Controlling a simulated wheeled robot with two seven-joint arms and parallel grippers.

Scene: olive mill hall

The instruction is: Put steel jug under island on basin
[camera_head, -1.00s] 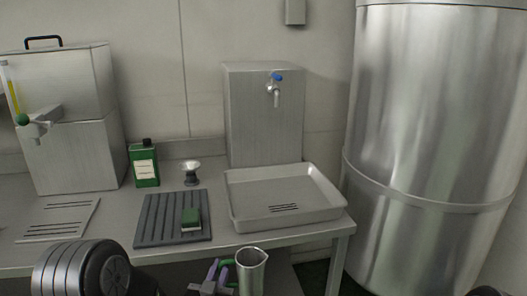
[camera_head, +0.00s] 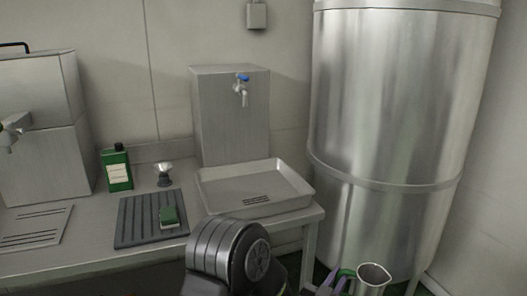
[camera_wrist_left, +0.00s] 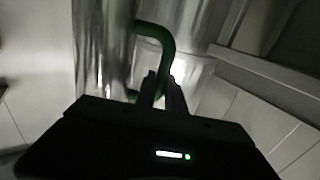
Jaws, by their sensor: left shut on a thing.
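The steel jug (camera_head: 372,277) with a green handle is at the bottom of the head view, right of the bench's front corner. My left gripper (camera_head: 328,286) is shut on its green handle; the grip also shows in the left wrist view (camera_wrist_left: 162,88), with the green handle (camera_wrist_left: 158,38) between the fingers. The jug looks upright; its lower part is cut off by the frame. The shallow steel basin (camera_head: 212,206) stands on the bench under a blue-handled tap, and it looks empty. My right gripper is not in view.
A large steel tank (camera_head: 400,110) fills the right side.

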